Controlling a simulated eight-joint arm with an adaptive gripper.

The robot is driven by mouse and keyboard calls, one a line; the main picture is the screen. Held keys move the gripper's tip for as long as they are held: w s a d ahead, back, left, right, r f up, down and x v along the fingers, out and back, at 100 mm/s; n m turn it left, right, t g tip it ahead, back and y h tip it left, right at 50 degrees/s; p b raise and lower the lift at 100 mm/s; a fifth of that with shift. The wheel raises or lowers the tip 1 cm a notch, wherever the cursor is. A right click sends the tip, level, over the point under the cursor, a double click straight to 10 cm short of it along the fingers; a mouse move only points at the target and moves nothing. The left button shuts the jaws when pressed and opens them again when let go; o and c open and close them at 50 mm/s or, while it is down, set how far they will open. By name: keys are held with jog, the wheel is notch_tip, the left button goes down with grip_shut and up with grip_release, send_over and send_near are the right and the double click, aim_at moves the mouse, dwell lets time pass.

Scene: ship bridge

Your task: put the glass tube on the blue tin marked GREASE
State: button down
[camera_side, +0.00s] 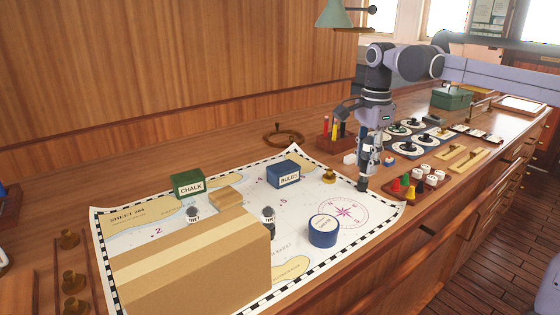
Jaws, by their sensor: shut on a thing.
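The round blue tin (323,232) stands on the chart, right of the cardboard box. Its lid is pale with a dark rim, and its lettering is too small to read. My gripper (363,181) points down above the chart's right part, behind and to the right of the tin, apart from it. It is shut on a slim thing that I take to be the glass tube; its outline is hard to make out against the dark fingers. No other glass tube shows.
A large cardboard box (195,262) fills the near chart. A green CHALK box (188,185), a blue BULBS box (286,175), a small tan block (226,197) and two dark labelled pieces (268,220) stand around it.

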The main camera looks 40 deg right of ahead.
jog(key=s+a+r, duration=0.1)
jog(key=s+a, duration=0.1)
jog(key=s, duration=0.2)
send_over(324, 223)
jog(key=shift+n, duration=0.4)
notch_tip(324, 223, down, 6)
jog(key=shift+d+f, duration=0.1)
jog(key=shift+f, duration=2.2)
jog(key=shift+f, duration=0.1)
jog(key=c, duration=1)
grip_release()
